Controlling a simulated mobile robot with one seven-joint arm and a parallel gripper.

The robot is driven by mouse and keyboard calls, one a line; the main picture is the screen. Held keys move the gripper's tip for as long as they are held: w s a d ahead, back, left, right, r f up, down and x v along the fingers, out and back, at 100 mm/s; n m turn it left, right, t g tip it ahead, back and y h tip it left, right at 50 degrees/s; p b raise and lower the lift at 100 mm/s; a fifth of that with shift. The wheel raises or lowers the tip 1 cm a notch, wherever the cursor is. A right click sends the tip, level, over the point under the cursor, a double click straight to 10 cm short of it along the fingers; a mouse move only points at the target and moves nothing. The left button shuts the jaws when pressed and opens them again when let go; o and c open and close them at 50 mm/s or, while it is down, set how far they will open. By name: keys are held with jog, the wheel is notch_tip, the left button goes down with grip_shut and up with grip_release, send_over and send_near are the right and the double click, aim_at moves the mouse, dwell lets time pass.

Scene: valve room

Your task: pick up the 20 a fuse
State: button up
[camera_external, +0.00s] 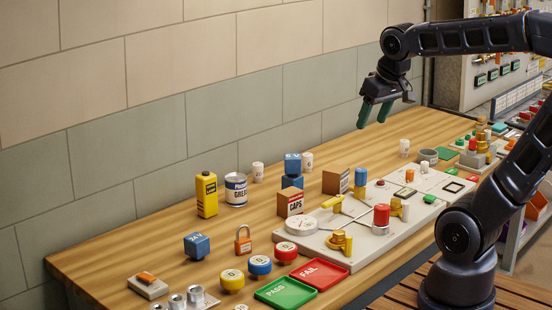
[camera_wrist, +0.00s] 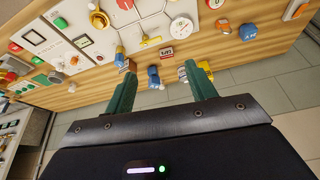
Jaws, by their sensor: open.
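Several small white cylinders with dark marks stand on the wooden bench: one left of centre (camera_external: 258,172), one behind the blue blocks (camera_external: 307,162), and one further right (camera_external: 405,148). They may be fuses, but their labels are too small to read, so I cannot tell which is the 20 A one. My gripper (camera_external: 374,112) is open and empty, high above the back of the bench, fingers pointing down. In the wrist view my gripper (camera_wrist: 160,74) shows two green fingers spread apart, with nothing between them.
A yellow bottle (camera_external: 207,195), a grease can (camera_external: 236,190), stacked blue blocks (camera_external: 292,172) and a CAPS box (camera_external: 291,203) stand on the bench. A pale valve panel (camera_external: 375,239) lies at the front. Green PASS (camera_external: 286,293) and red FAIL (camera_external: 319,274) trays lie near the front edge.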

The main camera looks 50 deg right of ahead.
jog(key=w+d+m+h, duration=0.1)
jog(key=w+d+m, duration=0.2)
jog(key=w, duration=1.1)
jog(key=m+g+h, duration=0.2)
jog(key=m+h, duration=0.1)
jog(key=m, duration=0.4)
send_over(257, 164)
jog(key=s+a, duration=0.2)
jog(key=a, duration=0.1)
notch_tip(257, 164, down, 23)
jog(key=x, duration=0.4)
jog(key=shift+s+d, duration=0.15)
jog(key=shift+w+x, duration=0.1)
jog(key=shift+x, duration=1.45)
jog(key=shift+w+x, duration=0.15)
jog(key=shift+x, duration=1.35)
jog(key=c, duration=1.1)
jog(key=shift+r, duration=0.1)
